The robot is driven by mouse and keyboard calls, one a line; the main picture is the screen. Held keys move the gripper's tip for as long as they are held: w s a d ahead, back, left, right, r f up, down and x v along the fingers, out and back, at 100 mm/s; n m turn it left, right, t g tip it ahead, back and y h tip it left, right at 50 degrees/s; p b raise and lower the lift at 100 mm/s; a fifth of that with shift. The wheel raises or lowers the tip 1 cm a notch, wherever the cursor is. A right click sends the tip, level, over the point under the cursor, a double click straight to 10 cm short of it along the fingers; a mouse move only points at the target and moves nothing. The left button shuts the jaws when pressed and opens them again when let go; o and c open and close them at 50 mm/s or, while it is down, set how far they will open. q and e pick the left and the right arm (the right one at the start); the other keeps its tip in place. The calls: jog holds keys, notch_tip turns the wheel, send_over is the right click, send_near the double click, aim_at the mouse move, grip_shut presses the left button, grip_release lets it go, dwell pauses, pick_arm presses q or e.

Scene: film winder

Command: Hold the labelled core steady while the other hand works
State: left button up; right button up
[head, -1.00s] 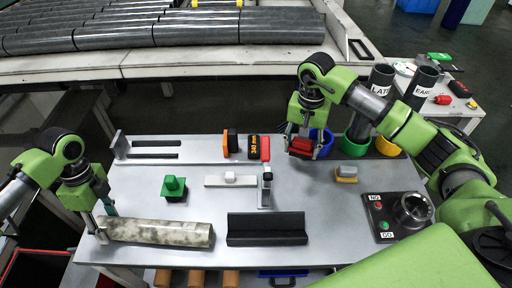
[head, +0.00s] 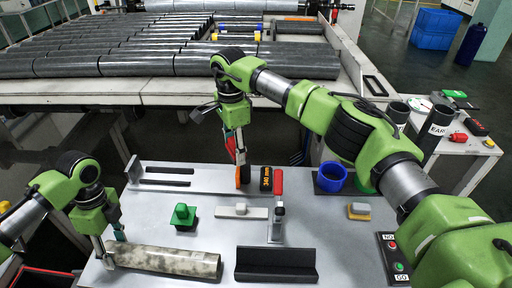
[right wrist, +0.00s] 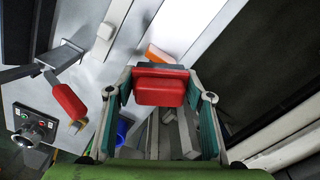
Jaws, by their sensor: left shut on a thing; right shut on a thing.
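The mottled grey core (head: 165,261) lies lengthwise at the front left of the grey table. My left gripper (head: 109,250) is shut on its left end. No label on this core can be made out. My right gripper (head: 233,148) is raised over the back edge of the table, shut on a red block. The red block (right wrist: 160,90) shows between the teal-padded fingers in the right wrist view. An orange and dark block (head: 243,175) stands just beneath the right gripper in the head view.
A black V-shaped cradle (head: 276,264) sits right of the core. A button panel (head: 393,250) is at the right. A roller conveyor (head: 110,62) lies behind.

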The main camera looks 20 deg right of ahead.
jog(key=s+a+f+n, duration=0.1)
jog(key=s+a+n, duration=0.2)
jog(key=s+a, duration=0.8)
jog(key=n, duration=0.5)
send_over(173, 258)
jog(key=shift+w+a+r, duration=0.15)
jog(key=shift+w, duration=0.05)
jog(key=shift+s+f, duration=0.2)
jog(key=shift+s, duration=0.05)
jog(key=shift+w+f, duration=0.1)
jog(key=shift+f, duration=2.3)
jog(key=shift+f, duration=0.4)
